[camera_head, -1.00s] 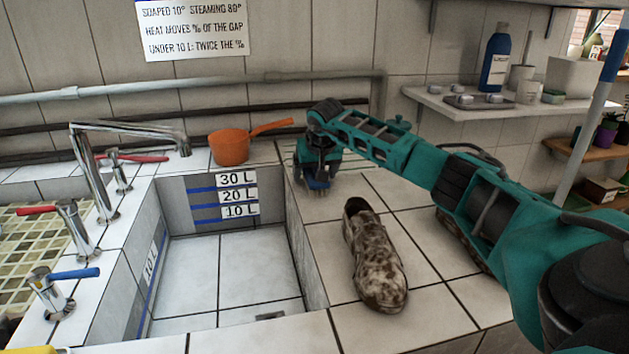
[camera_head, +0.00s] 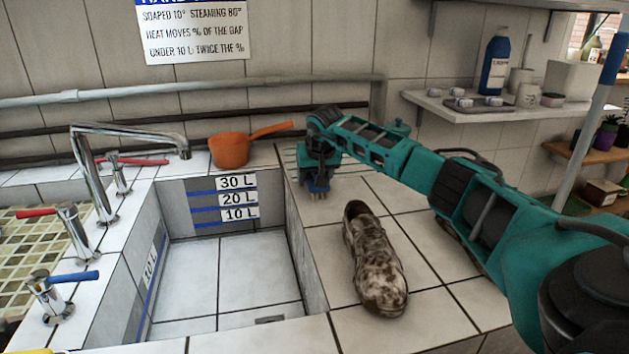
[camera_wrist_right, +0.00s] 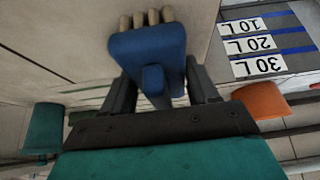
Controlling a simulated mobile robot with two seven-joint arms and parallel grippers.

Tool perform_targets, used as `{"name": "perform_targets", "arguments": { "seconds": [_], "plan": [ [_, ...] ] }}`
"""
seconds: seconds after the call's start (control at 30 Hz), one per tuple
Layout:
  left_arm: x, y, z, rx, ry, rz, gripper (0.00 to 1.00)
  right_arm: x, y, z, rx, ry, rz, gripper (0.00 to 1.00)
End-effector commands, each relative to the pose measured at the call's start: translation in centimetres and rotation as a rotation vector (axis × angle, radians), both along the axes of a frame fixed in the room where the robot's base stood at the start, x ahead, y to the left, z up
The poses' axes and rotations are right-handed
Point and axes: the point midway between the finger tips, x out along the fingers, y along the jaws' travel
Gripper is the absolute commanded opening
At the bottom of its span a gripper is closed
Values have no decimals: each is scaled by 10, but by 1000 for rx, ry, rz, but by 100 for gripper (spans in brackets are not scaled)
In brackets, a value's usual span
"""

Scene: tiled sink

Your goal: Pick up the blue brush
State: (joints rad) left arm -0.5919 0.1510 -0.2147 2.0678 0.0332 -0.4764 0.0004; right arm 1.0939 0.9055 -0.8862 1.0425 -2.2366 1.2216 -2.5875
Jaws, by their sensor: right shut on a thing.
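The blue brush (camera_wrist_right: 147,50) has a blue body with several pale bristle tufts. In the right wrist view it sits between the fingers of my right gripper (camera_wrist_right: 160,88), which is shut on it. In the head view the right gripper (camera_head: 319,168) is at the back of the tiled counter, to the right of the basin. There the brush (camera_head: 318,188) shows only as a small blue piece under the gripper, with its bristles pointing down. I cannot tell whether the bristles touch the tiles. My left gripper is not in view.
A muddy shoe (camera_head: 374,262) lies on the counter in front of the gripper. The sunken basin (camera_head: 235,265) is to the left, with chrome taps (camera_head: 75,235) beyond it. An orange pan (camera_head: 230,150) stands at the back ledge. A shelf (camera_head: 480,108) holds bottles and cups.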

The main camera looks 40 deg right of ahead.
Motion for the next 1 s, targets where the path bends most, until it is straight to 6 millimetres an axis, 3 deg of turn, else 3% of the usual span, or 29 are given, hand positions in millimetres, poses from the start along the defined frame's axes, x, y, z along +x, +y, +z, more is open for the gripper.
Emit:
{"name": "perform_targets", "arguments": {
  "seconds": [0.27, 0.47, 1.0],
  "plan": [
    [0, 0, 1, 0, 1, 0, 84, 0, 0, 4, -1, -2, -1, 25],
    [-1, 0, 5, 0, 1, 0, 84, 1, 0, 25, -1, -4, 0, 25],
    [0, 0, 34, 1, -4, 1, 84, 1, 0, 158, 0, -5, -1, 25]
  ]
}}
